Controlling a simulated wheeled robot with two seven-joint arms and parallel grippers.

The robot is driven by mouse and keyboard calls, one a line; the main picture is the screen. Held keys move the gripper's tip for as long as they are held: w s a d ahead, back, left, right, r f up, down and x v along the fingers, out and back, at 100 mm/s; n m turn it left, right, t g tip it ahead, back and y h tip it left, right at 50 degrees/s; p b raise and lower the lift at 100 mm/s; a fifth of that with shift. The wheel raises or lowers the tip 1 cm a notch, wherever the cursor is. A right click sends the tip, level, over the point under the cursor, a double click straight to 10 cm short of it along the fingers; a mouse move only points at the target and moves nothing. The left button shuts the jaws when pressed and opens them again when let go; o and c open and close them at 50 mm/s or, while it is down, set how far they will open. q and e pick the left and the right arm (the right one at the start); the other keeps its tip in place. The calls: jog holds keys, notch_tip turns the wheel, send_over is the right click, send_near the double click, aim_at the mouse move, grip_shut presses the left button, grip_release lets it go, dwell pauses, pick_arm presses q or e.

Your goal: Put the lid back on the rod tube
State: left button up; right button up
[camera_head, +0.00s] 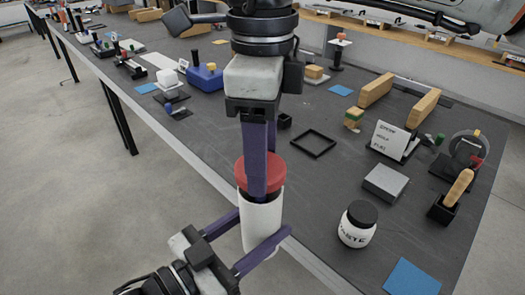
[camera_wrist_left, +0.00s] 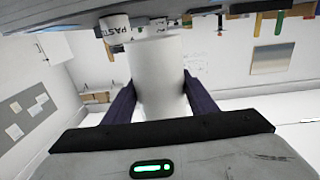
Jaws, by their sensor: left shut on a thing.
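The white rod tube (camera_head: 262,222) stands roughly upright at the table's near left edge. My left gripper (camera_head: 263,224) is shut around its body, one purple finger on each side. In the left wrist view the white tube (camera_wrist_left: 158,75) fills the space between the fingers. The red lid (camera_head: 278,172) is at the tube's top, with a dark band between it and the white wall. My right gripper (camera_head: 258,178) comes down from above with one finger across the lid's front. Its other finger is mostly hidden behind. I cannot tell whether the lid is seated.
A white paste jar with a black lid (camera_head: 357,224) stands right of the tube. A black square frame (camera_head: 313,143), a grey block (camera_head: 386,183) and a card on a stand (camera_head: 391,140) lie further right. A blue mat (camera_head: 412,279) is at the near right. Floor shows left of the table.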

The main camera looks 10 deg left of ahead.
jog(key=shift+f, duration=0.65)
jog(key=shift+f, duration=0.7)
jog(key=o, duration=1.1)
notch_tip(320, 180, up, 12)
dwell(0.4)
